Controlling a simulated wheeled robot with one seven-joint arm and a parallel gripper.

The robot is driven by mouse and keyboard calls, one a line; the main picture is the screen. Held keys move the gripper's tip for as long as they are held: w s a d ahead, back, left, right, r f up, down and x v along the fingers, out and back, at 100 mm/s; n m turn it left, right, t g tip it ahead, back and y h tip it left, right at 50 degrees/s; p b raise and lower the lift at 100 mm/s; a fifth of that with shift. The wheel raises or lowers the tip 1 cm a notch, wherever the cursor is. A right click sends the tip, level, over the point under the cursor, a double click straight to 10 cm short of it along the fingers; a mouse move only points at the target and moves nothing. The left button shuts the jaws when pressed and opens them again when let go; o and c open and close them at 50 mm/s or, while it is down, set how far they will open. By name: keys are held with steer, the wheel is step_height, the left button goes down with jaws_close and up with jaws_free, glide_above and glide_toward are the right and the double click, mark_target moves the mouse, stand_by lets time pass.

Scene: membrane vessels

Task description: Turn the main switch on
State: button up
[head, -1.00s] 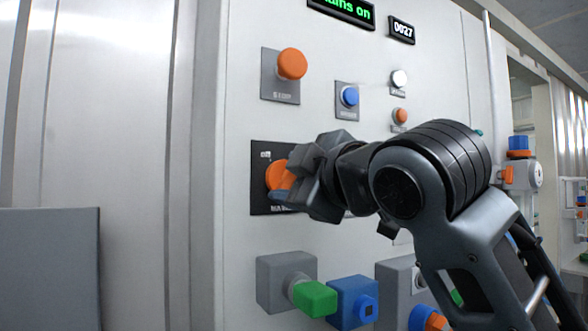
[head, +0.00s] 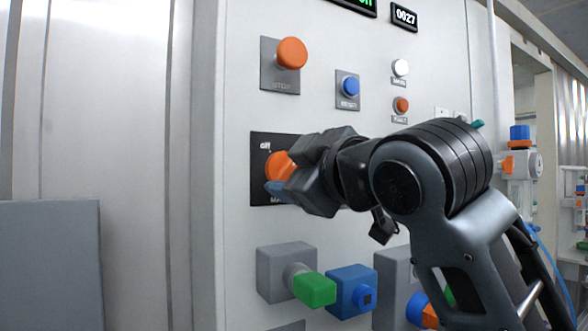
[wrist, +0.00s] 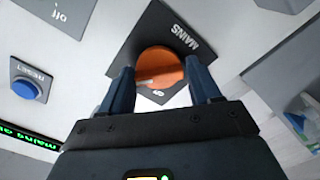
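The main switch is an orange knob (head: 279,165) on a black plate (head: 262,193) on the pale panel. In the wrist view the knob (wrist: 160,68) has a white mark at its left, and its plate is labelled MAINS. My gripper (head: 282,178) is at the knob. In the wrist view the two blue fingers of my gripper (wrist: 160,75) lie on either side of the knob, close against its edges, and appear shut on it. My gripper hides the right part of the plate in the head view.
Above are an orange stop button (head: 291,53), a blue reset button (head: 350,87) and a partly cropped green display (head: 360,4). Below, a green handle (head: 314,290) and a blue block (head: 352,291) stick out from the panel. A grey board (head: 50,265) stands at left.

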steer(key=o, duration=0.3)
steer(key=shift+r, duration=0.1)
steer(key=shift+o, duration=0.2)
steer(key=b+v, duration=0.1)
steer(key=v, duration=0.6)
steer(key=shift+s+d, duration=0.25)
steer(key=shift+s, duration=0.1)
